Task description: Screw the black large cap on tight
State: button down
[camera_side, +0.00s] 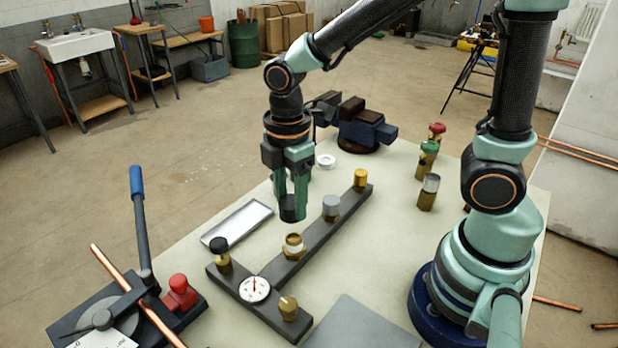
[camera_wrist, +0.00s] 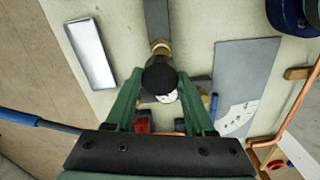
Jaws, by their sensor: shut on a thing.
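My gripper (camera_side: 292,211) is shut on a large black cap (camera_side: 293,214), held at the fingertips. The cap also shows between the fingers in the wrist view (camera_wrist: 160,77). It hangs in the air above the work, apart from the dark manifold bar (camera_side: 312,230). An uncapped brass fitting with a pale top (camera_side: 293,246) stands on the bar, lower and nearer the side camera. In the wrist view a brass fitting (camera_wrist: 160,46) shows partly beyond the cap. A smaller-looking black cap (camera_side: 219,245) sits on the left fitting.
A grey cap (camera_side: 331,205) and a gold cap (camera_side: 360,179) top other fittings. A gauge (camera_side: 254,288) and brass fitting (camera_side: 288,308) are at the near end. A tray (camera_side: 232,230) lies left, a vise (camera_side: 362,132) behind, valves (camera_side: 428,152) right, a pipe bender (camera_side: 140,300) front left.

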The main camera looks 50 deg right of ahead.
send_over(294, 237)
jog(key=shift+f, duration=2.35)
jog(key=shift+f, duration=1.05)
jog(key=shift+c, duration=0.9)
grip_release()
jog(key=shift+r, duration=0.1)
notch_tip(294, 237, up, 12)
jog(key=shift+f, duration=0.1)
